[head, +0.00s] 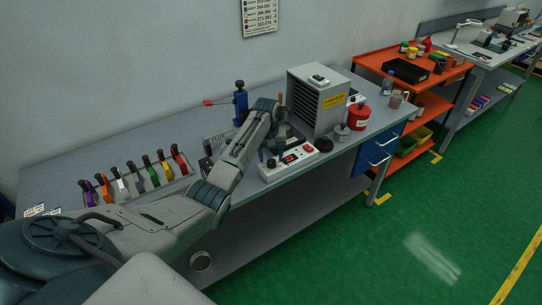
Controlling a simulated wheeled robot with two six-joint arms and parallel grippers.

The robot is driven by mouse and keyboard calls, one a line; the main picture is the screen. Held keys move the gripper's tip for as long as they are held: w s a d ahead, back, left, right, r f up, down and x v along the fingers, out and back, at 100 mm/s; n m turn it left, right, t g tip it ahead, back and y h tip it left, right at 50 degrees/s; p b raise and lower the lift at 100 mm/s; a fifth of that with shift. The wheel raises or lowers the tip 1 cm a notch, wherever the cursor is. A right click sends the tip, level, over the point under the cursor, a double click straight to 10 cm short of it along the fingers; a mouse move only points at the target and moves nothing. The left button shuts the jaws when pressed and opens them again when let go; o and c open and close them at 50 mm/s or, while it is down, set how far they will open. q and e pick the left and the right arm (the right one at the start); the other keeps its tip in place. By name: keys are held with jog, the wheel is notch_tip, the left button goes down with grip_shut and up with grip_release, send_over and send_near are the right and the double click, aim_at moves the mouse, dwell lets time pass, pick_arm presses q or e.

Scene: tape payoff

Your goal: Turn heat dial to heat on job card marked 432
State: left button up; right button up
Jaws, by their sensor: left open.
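A white control box (289,160) with a small red display and dark knobs stands near the front edge of the grey bench. Which knob is the heat dial is too small to tell. My left arm reaches over the bench and bends down at the box. My left gripper (273,154) is open at the box's left part and hides some of it. I cannot tell whether it touches a knob. Small white cards (36,210) lie at the bench's left end; their print is unreadable, so I cannot pick out 432. My right gripper is out of view.
A printed chart (260,14) hangs on the wall. A rack of coloured-handled tools (140,177) stands left on the bench. A grey louvred cabinet (318,98), red can (359,117) and small jar (342,132) stand to the right. An orange shelf cart (412,75) is beyond.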

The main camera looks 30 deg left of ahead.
pick_arm(q)
jog(key=shift+f, duration=0.8)
jog(key=c, duration=1)
jog(key=shift+o, duration=0.2)
